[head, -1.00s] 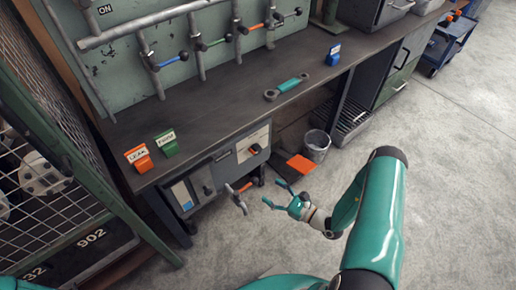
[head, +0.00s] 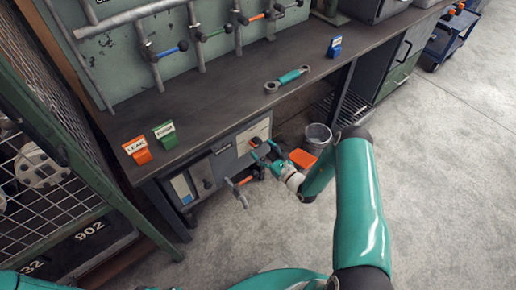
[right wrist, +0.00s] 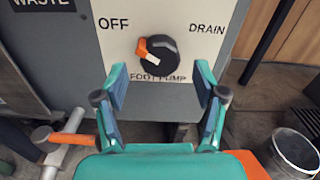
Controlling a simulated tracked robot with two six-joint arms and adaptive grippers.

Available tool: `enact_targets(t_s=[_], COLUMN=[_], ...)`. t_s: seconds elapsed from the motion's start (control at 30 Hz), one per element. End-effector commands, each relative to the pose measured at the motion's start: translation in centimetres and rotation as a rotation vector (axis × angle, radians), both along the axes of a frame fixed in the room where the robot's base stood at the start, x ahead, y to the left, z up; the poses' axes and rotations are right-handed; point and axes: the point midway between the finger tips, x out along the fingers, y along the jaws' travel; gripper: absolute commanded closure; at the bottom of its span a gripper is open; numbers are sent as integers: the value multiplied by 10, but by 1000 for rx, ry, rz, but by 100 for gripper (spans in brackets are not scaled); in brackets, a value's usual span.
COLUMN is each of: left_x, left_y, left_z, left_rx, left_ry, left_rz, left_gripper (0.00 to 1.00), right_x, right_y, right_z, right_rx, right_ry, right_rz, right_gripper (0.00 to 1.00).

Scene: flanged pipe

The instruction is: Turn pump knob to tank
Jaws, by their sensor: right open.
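The pump knob (right wrist: 158,55) is black and round with an orange and white pointer. It sits on a white plate (right wrist: 115,45) lettered OFF, DRAIN and FOOT PUMP. The pointer is on the knob's left side, towards OFF. No TANK label is readable. My right gripper (right wrist: 160,85) is open and empty. Its fingers are spread to either side, just below and in front of the knob, and no contact shows. In the head view the right gripper (head: 265,152) is at the panel under the bench and partly covers the knob. My left gripper is not in view.
A lever valve with an orange handle (head: 244,181) sticks out left of the gripper; it shows in the right wrist view (right wrist: 62,138). A grey bin (head: 317,137) stands to the right. The bench top (head: 215,115) overhangs the panel. Open floor lies in front.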

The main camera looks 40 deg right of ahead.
Motion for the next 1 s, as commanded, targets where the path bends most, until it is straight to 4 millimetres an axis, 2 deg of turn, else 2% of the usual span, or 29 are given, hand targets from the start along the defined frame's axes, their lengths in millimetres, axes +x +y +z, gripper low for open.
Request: enact_targets(t_s=[0.1,0.2,0.57,0.9,0.93,0.97,1.0], left_x=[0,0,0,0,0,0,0], left_y=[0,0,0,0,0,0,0], left_z=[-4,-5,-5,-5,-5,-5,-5], left_rx=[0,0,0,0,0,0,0], left_ry=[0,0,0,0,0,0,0], left_rz=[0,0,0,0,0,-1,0], left_gripper=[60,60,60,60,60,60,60], right_x=[16,23,26,26,26,26,26], right_y=[1,2,2,2,2,9,6], right_z=[-1,-1,0,0,0,0,0], right_rx=[-2,-1,0,0,0,2,2], right_ry=[-1,0,0,1,1,1,1], right_rz=[2,0,-1,0,0,2,2], right_gripper=[29,29,29,86,90,89,90])
